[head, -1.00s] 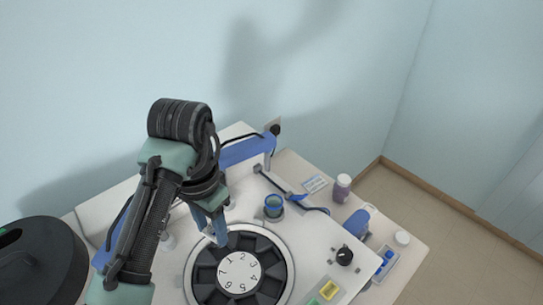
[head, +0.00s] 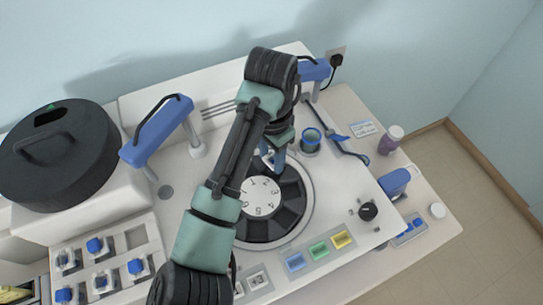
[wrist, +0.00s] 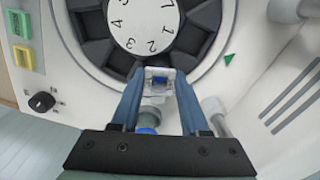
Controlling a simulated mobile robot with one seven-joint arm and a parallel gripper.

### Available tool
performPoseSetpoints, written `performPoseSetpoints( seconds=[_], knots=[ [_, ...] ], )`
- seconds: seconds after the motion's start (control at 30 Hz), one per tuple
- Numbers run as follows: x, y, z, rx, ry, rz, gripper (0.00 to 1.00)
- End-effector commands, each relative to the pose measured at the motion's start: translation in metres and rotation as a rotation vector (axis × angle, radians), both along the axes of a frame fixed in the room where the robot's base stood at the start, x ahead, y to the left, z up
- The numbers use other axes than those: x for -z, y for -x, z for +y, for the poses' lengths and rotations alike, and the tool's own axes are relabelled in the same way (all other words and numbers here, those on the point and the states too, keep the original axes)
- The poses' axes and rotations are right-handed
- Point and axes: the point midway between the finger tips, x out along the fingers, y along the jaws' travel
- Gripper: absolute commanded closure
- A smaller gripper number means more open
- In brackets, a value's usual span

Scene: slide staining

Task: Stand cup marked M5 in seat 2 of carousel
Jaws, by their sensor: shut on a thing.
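The carousel (head: 305,224) is a dark round wheel with several wedge seats and a white numbered dial (head: 258,198). It also shows at the top of the wrist view (wrist: 84,42). The cup is at the carousel's near edge in the wrist view, in line with the number 2 on the dial. I cannot tell whether it touches the seat floor. No M5 mark is legible. In the head view my gripper (head: 272,162) is over the carousel's back side, and the cup is mostly hidden.
Blue-capped cups (head: 95,245) stand in a tray at front left, beside a big black lidded drum (head: 60,150). A blue arm (head: 158,128) stands left of the carousel. A blue-rimmed beaker (head: 311,140) is behind right. Coloured buttons (head: 318,250) and a black knob (head: 368,211) lie in front.

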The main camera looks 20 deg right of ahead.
Motion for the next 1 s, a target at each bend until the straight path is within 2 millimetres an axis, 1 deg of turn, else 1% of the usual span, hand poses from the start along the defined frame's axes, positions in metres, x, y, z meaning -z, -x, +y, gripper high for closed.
performPoseSetpoints(
  seconds=[0.13,0.37,0.67,0.7,0.83,0.87,1.0],
  knots=[
    [0.011,0.000,0.001,0.000,-0.001,-0.001,1.00],
    [0.012,0.000,0.001,0.000,-0.001,-0.002,1.00],
    [0.021,0.000,0.000,0.000,0.001,-0.001,1.00],
    [0.021,0.000,0.000,0.000,0.001,-0.001,0.52],
    [0.020,0.000,0.000,0.000,0.001,-0.001,0.28],
    [0.020,0.000,0.000,0.000,0.001,-0.001,0.25],
    [0.020,0.000,0.000,0.000,0.001,-0.001,0.25]
  ],
)
